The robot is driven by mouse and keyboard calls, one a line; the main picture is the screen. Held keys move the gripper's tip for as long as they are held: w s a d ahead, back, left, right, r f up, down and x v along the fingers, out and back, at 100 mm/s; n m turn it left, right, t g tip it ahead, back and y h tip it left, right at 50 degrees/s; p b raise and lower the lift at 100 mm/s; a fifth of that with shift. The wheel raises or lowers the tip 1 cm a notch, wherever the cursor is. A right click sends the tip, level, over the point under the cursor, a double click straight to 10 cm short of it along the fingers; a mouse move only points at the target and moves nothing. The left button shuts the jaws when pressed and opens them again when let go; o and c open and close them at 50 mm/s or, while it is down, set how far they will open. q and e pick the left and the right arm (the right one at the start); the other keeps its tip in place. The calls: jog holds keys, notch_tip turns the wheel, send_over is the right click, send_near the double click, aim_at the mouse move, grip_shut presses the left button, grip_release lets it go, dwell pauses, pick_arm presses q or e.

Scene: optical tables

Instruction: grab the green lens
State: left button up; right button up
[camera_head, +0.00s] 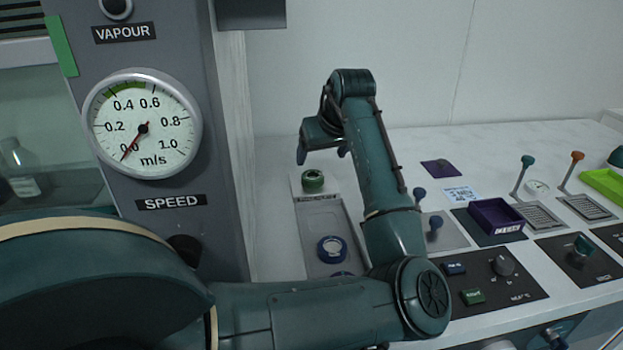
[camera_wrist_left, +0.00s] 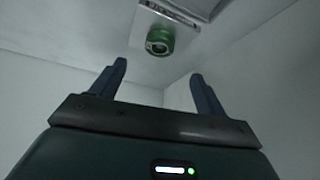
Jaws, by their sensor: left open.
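The green lens (camera_head: 313,181) is a short green ring-shaped piece at the far end of a grey plate (camera_head: 318,222) on the white table. It also shows in the left wrist view (camera_wrist_left: 160,40), at the top middle, beyond the fingertips. My left gripper (camera_head: 322,152) is open and empty, above the green lens and apart from it. In the left wrist view the two fingers of my left gripper (camera_wrist_left: 158,78) stand wide apart with nothing between them. My right gripper is not in view.
A blue lens (camera_head: 332,249) sits nearer on the same plate, with part of another blue piece below it. A grey gauge column (camera_head: 222,150) stands close on the left. To the right are a purple tray (camera_head: 495,216), levers and control panels. A white wall stands behind.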

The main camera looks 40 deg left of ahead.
aim_at(313, 175)
pick_arm(q)
jog(key=x, duration=0.9)
jog(key=shift+w+a+f, duration=0.1)
jog(key=shift+a+f, duration=0.1)
jog(key=shift+f, duration=0.1)
jog(key=c, duration=1.2)
jog(key=shift+r, duration=0.15)
